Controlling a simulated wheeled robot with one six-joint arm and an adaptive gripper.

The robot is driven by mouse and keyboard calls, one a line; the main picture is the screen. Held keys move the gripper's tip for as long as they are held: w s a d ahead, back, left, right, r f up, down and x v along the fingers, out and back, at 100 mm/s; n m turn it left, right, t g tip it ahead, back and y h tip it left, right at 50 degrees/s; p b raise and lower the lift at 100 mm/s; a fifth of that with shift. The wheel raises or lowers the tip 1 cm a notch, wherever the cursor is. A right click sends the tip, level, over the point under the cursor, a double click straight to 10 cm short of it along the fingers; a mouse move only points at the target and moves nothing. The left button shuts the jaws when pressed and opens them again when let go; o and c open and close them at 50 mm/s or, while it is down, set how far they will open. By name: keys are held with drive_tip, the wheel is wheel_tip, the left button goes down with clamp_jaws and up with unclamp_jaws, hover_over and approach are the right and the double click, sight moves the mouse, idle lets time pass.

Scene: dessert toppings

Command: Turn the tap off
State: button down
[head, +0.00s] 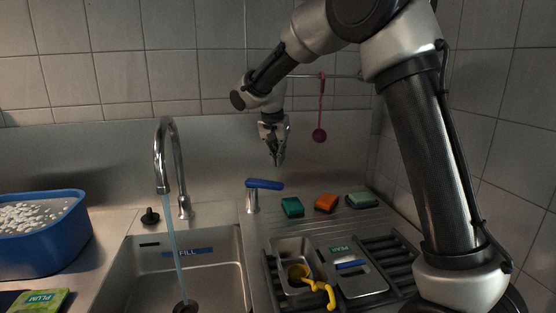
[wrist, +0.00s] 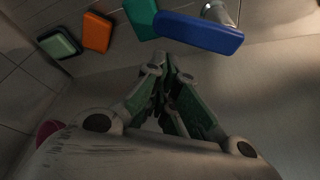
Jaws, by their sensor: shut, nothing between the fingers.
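The tap's curved chrome spout (head: 163,150) stands over the sink at the left, and a stream of water (head: 176,245) runs from it into the basin. A separate post with a blue lever (head: 265,184) stands on the counter right of the basin. The lever lies across the top of the post, pointing right in the head view. In the wrist view the blue lever (wrist: 198,32) is at the top, beyond the fingertips. My gripper (head: 278,162) is shut and empty, pointing down above and behind the lever, apart from it. It also shows in the wrist view (wrist: 168,62).
Green (head: 292,207), orange (head: 325,202) and pale green (head: 362,200) sponges lie right of the lever. A pink ladle (head: 320,135) hangs from a wall rail. Metal pans, one holding a yellow scoop (head: 318,285), sit on the rack. A blue tub (head: 45,245) is far left.

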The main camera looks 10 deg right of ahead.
sight(280, 185)
drive_tip(key=x, duration=0.7)
drive_tip(key=shift+f, duration=0.25)
drive_tip(key=shift+s+d, duration=0.1)
drive_tip(key=s+m, duration=0.1)
drive_tip(key=s+m+h, duration=0.1)
drive_tip(key=m, duration=0.1)
drive_tip(key=shift+s+a+g, duration=0.3)
drive_tip(key=shift+a+g, duration=0.1)
drive_tip(key=s+m, duration=0.1)
drive_tip(key=s+a+m, duration=0.1)
drive_tip(key=m, duration=0.1)
drive_tip(key=shift+a+g, duration=0.15)
drive_tip(key=shift+g, duration=0.25)
drive_tip(key=shift+s+a+m+g+h, duration=0.2)
drive_tip(key=shift+s+a+m+g, duration=0.15)
drive_tip(key=shift+s+a+m, duration=0.6)
drive_tip(key=shift+s+a+m+g+h, duration=0.3)
drive_tip(key=shift+s+a+m, duration=0.35)
drive_tip(key=shift+a+m, duration=0.65)
drive_tip(key=shift+d, duration=0.15)
